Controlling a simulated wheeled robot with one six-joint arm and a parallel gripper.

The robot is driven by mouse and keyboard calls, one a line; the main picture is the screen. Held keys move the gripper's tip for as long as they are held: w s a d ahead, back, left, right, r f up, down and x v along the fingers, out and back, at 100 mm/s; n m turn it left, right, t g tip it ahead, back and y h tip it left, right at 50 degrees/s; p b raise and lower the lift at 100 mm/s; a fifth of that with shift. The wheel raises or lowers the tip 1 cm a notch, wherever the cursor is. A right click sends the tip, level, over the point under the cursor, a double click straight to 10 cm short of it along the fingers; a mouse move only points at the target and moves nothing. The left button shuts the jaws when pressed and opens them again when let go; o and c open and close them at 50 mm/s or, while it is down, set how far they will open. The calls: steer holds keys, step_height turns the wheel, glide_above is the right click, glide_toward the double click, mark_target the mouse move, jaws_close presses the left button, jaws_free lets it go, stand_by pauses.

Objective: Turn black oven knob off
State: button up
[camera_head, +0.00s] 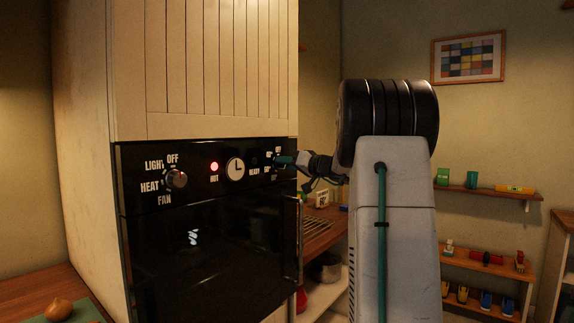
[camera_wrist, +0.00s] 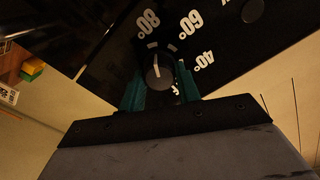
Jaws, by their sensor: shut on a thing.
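The black oven knob (camera_wrist: 160,76) sits on the glossy black oven panel (camera_head: 195,151), at its right end. In the wrist view it lies between the two teal fingers of my gripper (camera_wrist: 160,86), one on each side. Large white "80°", "60°" and "40°" marks surround it. A pale pointer line shows on its face; I cannot tell exactly which mark it faces. In the head view my gripper (camera_head: 284,160) reaches the panel from the right and covers most of the knob.
The oven door handle (camera_head: 299,240) stands out below my gripper. Wall shelves (camera_head: 490,190) hold small objects at right.

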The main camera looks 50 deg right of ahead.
steer(key=m, duration=2.3)
steer(key=shift+f, duration=0.3)
steer(key=m, duration=0.3)
steer(key=shift+m, duration=2.1)
steer(key=o, duration=1)
